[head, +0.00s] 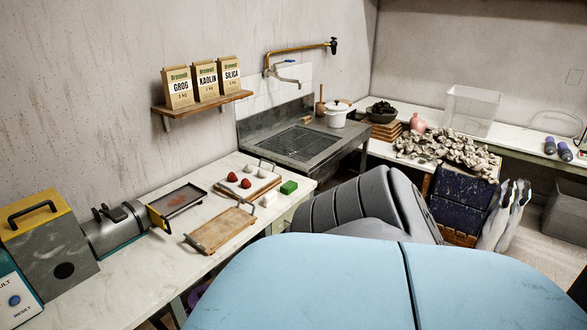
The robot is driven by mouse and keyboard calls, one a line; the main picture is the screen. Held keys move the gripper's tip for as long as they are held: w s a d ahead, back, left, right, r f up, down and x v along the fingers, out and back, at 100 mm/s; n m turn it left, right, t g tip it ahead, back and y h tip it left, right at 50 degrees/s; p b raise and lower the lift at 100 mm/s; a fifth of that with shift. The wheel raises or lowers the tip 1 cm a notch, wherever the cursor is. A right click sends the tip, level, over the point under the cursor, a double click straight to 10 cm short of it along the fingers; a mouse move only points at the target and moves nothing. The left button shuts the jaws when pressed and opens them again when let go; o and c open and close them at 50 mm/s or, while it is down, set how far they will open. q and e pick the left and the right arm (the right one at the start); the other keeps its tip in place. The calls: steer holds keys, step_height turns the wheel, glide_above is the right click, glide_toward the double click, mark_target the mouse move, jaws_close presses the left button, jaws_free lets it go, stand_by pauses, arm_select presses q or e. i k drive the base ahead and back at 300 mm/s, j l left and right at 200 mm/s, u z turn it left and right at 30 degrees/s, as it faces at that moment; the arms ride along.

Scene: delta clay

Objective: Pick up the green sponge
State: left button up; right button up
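I cannot make out either of my grippers for sure in the head view.
A wooden board with a handle (219,230) and a dark tray (178,202) lie left of the sponge. The metal sink (290,143) stands behind. A large grey ribbed shape (365,205) and a light blue surface (330,285) fill the near side. Bare counter lies at front left.

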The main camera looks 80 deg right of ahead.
mark_target(289, 187)
steer(key=z, duration=2.55)
